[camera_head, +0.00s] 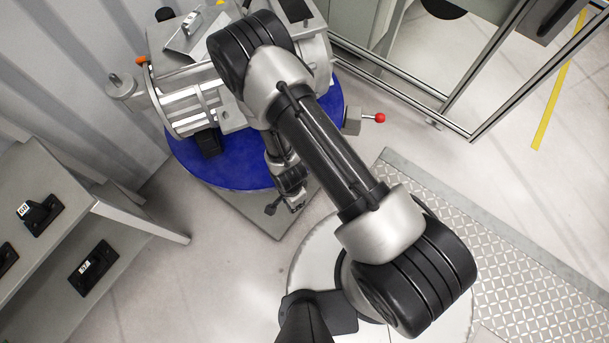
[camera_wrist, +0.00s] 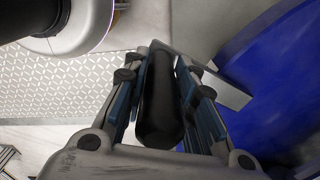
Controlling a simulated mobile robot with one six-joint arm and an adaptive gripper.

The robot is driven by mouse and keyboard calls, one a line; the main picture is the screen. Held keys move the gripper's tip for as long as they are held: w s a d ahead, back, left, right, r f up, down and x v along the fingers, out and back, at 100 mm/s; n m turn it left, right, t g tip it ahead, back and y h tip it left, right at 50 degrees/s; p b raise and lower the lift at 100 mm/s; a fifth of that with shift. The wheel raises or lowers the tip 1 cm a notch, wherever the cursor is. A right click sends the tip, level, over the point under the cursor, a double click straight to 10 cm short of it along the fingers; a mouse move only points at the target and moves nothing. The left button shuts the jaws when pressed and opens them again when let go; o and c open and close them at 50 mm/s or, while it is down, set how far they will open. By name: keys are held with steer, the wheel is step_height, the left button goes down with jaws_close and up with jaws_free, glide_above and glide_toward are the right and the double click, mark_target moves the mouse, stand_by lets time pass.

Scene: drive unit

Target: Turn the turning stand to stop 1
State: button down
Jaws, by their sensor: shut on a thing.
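The turning stand is a round blue disc (camera_head: 215,173) on a grey base plate (camera_head: 249,215), and it carries a grey drive unit (camera_head: 196,100). My gripper (camera_head: 291,190) is low at the disc's front edge, partly hidden by my arm in the head view. In the wrist view my gripper (camera_wrist: 172,75) is shut on a black rounded handle (camera_wrist: 160,118), which lies between its two fingers. The blue disc (camera_wrist: 275,85) fills the right side there. A red knob (camera_head: 380,118) on a grey block sticks out right of the disc. No stop number is readable.
A grey shelf table (camera_head: 85,215) with black holders (camera_head: 93,268) stands at left. A framed glass enclosure (camera_head: 450,75) is at the upper right. A patterned metal floor plate (camera_head: 500,255) lies at right. Some floor is clear between table and stand.

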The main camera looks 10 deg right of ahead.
steer(key=a+m+b, duration=0.2)
steer(key=a+m, duration=0.2)
steer(key=a, duration=1.8)
steer(key=shift+s+b, duration=0.2)
steer(key=shift+b, duration=0.15)
steer(key=shift+w+a, duration=0.1)
steer(key=shift+a, duration=0.1)
steer(key=c, duration=1.5)
jaws_free()
steer(key=shift+a, duration=0.15)
steer(key=shift+o, duration=1)
step_height(320, 180, up, 12)
